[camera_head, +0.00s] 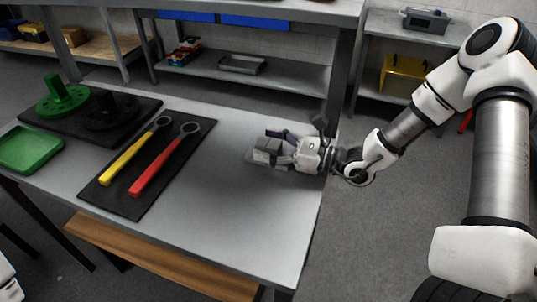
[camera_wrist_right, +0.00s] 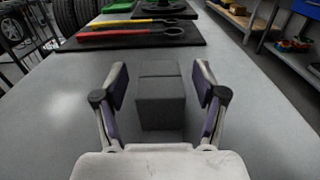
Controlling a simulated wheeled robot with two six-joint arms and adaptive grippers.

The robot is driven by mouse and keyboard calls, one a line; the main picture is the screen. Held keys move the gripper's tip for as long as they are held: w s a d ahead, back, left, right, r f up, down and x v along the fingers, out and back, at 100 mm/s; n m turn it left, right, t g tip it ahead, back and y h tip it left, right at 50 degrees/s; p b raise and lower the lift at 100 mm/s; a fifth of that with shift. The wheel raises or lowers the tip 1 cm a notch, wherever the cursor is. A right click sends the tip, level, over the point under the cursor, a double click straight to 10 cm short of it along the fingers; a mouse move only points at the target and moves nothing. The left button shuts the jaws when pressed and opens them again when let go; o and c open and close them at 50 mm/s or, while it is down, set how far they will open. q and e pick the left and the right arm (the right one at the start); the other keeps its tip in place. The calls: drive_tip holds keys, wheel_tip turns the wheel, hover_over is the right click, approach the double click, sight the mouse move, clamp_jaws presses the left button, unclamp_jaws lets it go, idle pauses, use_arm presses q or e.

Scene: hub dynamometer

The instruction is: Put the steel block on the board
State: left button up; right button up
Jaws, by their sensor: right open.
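The steel block (camera_wrist_right: 160,108) is a plain grey box between the two open fingers of my right gripper (camera_wrist_right: 160,84), with a gap visible on each side in the wrist view. In the head view the block (camera_head: 263,156) is at the right part of the grey table, partly hidden by my right gripper (camera_head: 272,148). A flat black board (camera_head: 128,203) lies left of it, carrying a yellow-handled wrench (camera_head: 130,155) and a red-handled wrench (camera_head: 160,165). My left gripper is out of view.
A second black board (camera_head: 50,126) at the back left bears a green hub (camera_head: 62,98) and a dark round part. A green tray (camera_head: 30,148) stands at the left edge. The table (camera_head: 225,205) between block and wrench board is clear.

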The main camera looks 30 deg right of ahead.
clamp_jaws()
drive_tip(key=shift+r, duration=0.1)
